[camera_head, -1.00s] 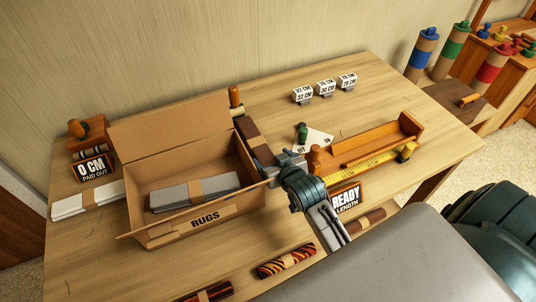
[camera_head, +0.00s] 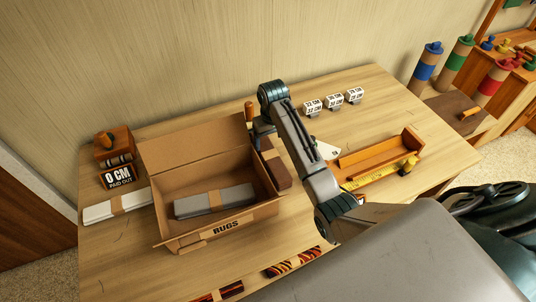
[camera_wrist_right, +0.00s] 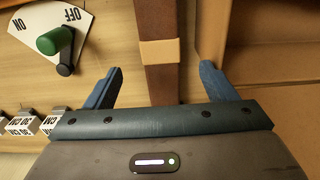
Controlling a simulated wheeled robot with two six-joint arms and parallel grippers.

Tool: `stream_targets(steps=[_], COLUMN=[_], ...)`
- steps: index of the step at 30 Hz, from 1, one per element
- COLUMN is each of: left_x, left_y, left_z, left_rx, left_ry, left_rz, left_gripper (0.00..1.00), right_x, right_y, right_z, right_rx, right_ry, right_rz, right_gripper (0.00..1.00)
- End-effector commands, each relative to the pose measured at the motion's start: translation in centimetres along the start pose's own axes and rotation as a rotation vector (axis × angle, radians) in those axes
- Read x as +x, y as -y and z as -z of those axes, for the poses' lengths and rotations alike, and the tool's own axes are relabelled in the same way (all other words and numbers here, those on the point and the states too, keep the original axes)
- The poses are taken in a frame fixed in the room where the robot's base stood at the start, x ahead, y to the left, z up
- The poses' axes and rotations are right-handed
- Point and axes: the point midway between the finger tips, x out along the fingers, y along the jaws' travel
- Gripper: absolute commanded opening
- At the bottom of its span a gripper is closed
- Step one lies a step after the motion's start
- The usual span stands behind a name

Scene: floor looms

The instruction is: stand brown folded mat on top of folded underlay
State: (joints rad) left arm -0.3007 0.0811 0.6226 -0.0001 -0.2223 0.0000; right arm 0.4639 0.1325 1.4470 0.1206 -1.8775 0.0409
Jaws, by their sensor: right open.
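The brown folded mat (camera_head: 278,172) lies along the right wall of the cardboard box, partly hidden by my right arm. In the right wrist view the mat (camera_wrist_right: 160,80) has a tan band and runs between my fingers. My right gripper (camera_wrist_right: 158,84) is open, with one finger on each side of the mat and a gap to both. In the head view this gripper (camera_head: 262,130) is near the box's back right corner. My left gripper is not in view.
The open box (camera_head: 185,238) marked RUGS has its back flap raised. A white folded piece (camera_head: 105,212) lies left of it. A wooden trough (camera_head: 378,165) with a yellow rule is at the right. Number blocks (camera_head: 334,102) stand behind. A green-knobbed ON/OFF dial (camera_wrist_right: 55,40) is near the gripper.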

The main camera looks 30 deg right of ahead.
Motion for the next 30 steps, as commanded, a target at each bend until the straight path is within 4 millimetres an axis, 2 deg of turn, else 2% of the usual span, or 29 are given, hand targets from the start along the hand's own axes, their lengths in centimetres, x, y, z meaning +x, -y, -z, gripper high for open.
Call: stream_targets(steps=[2, 4, 12, 20, 30], left_x=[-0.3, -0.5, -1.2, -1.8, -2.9], left_y=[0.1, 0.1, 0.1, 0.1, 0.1], left_z=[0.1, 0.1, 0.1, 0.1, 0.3], left_rx=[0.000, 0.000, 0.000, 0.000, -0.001], left_ry=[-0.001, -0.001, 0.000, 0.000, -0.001], left_rz=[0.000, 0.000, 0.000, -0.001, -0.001], left_gripper=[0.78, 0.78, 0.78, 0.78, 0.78], right_x=[-0.6, -0.1, 4.0, 5.8, 9.9], right_y=[-0.1, -0.1, -0.1, 0.0, 0.0], right_z=[0.1, 0.0, -0.1, 0.1, 0.4], right_rx=[-0.001, -0.001, -0.002, -0.002, -0.002], right_ry=[0.026, 0.039, 0.040, 0.038, 0.036], right_rz=[0.002, 0.004, 0.004, 0.004, 0.003], right_gripper=[0.78, 0.78, 0.78, 0.78, 0.78])
